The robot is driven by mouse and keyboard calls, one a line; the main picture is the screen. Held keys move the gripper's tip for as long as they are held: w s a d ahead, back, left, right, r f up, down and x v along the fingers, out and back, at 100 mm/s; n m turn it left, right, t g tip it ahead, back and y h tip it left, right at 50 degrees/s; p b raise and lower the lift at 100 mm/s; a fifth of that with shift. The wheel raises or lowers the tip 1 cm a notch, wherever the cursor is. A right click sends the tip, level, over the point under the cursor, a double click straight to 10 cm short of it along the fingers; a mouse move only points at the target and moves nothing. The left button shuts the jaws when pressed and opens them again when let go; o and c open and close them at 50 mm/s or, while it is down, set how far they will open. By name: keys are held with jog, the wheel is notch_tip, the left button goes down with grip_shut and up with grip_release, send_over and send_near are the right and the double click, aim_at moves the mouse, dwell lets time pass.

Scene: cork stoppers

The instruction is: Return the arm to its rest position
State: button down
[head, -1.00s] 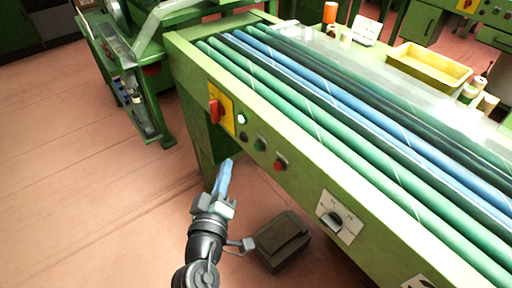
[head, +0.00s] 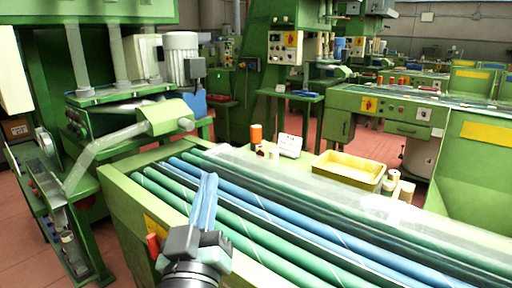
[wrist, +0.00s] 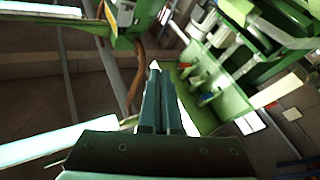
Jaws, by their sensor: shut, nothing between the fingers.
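My gripper (head: 206,203) shows in the lower middle of the head view, its blue fingers together and pointing up and away. It appears in front of the green and blue rollers of the conveyor, with nothing between the fingers. In the wrist view the fingers (wrist: 158,100) lie side by side, pointing up the picture, also empty. Beyond them are green machine parts and a dark wall or ceiling. Much of my arm is below the head view's lower edge.
The conveyor (head: 120,190) fills the lower right. On it stand a yellow tray (head: 348,170), an orange spool (head: 256,134) and a small white sign (head: 290,145). A green machine with a grey motor (head: 181,58) stands at left. Reddish floor shows between machines.

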jog(key=s+d+r+m+t, duration=0.1)
jog(key=s+d+r+t, duration=0.2)
jog(key=r, duration=0.5)
jog(key=s+d+r+m+t, duration=0.1)
jog(key=s+d+r+m, duration=0.1)
jog(key=s+r, duration=0.4)
jog(key=s+d+r+m+t, duration=0.1)
jog(key=s+d+r, duration=0.25)
jog(key=r, duration=0.55)
notch_tip(320, 180, up, 26)
jog(key=a+p, duration=0.1)
jog(key=p, duration=2.4)
jog(key=shift+s+a+f+t, duration=0.15)
jog(key=shift+s+f+t, duration=0.05)
jog(key=shift+s+t, duration=0.25)
